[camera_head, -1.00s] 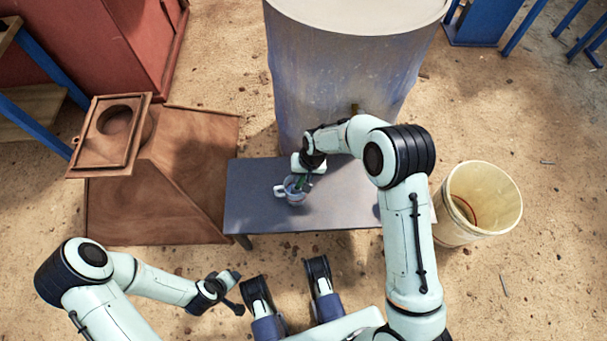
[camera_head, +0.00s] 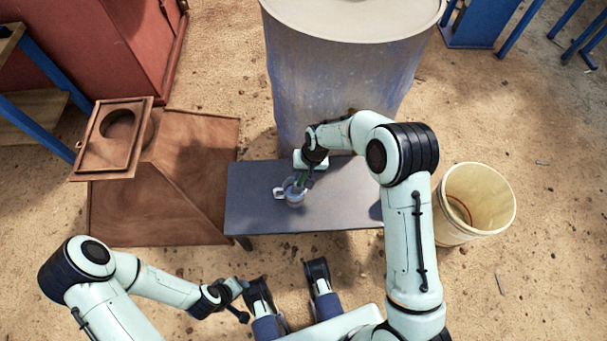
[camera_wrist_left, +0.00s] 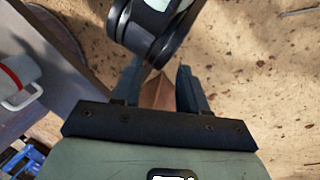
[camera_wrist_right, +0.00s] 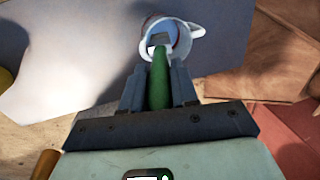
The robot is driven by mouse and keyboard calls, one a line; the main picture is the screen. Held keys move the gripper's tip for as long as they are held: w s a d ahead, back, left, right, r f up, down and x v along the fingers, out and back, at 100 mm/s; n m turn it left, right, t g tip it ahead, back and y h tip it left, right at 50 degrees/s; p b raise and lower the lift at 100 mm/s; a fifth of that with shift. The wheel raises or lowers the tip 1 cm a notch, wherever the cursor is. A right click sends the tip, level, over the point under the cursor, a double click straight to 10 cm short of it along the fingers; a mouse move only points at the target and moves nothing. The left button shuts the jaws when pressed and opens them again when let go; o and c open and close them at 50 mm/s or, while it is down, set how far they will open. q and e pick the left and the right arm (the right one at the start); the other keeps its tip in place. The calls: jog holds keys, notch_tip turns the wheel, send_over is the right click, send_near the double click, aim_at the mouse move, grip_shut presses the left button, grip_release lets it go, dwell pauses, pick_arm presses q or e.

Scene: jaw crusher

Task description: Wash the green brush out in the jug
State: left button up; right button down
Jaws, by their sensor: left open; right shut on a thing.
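The white jug (camera_head: 294,196) stands on the grey table (camera_head: 252,205), its handle to the left. It also shows in the right wrist view (camera_wrist_right: 182,38). The green brush (camera_wrist_right: 160,78) is in my right gripper (camera_wrist_right: 158,85), which is shut on its handle. The brush head reaches down into the jug's mouth; whether it touches the jug inside is hard to tell. In the head view my right gripper (camera_head: 306,172) is just above the jug. My left gripper (camera_head: 242,300) is open and empty, low at the left; its fingers (camera_wrist_left: 160,88) also show in the left wrist view.
A large metal drum (camera_head: 335,80) stands right behind the table. A cream bucket (camera_head: 478,205) is to the table's right. A rusty brown hopper piece (camera_head: 150,210) lies to its left. The table top right of the jug looks free.

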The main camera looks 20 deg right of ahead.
jog(key=shift+s+d+r+p, duration=0.1)
jog(key=shift+d+r+p, duration=0.15)
jog(key=shift+r+p, duration=0.75)
jog(key=shift+s+d+r+p, duration=0.15)
jog(key=shift+r+p, duration=0.3)
jog(key=shift+r, duration=0.9)
pick_arm(q)
jog(key=s+d+r+g+p, duration=0.1)
jog(key=s+d+r+g, duration=0.1)
jog(key=s+r, duration=0.3)
jog(key=shift+s+d+r+h+p, duration=0.2)
jog(key=shift+s+r+h+p, duration=0.05)
jog(key=shift+s+h+p, duration=0.15)
pick_arm(e)
jog(key=shift+d+r, duration=0.15)
jog(key=shift+r, duration=0.5)
jog(key=shift+d+r, duration=0.15)
jog(key=shift+r, duration=0.5)
jog(key=shift+r+p, duration=1.8)
jog(key=shift+r, duration=0.75)
pick_arm(q)
jog(key=r, duration=0.3)
jog(key=shift+w+r, duration=0.3)
jog(key=shift+r, duration=0.05)
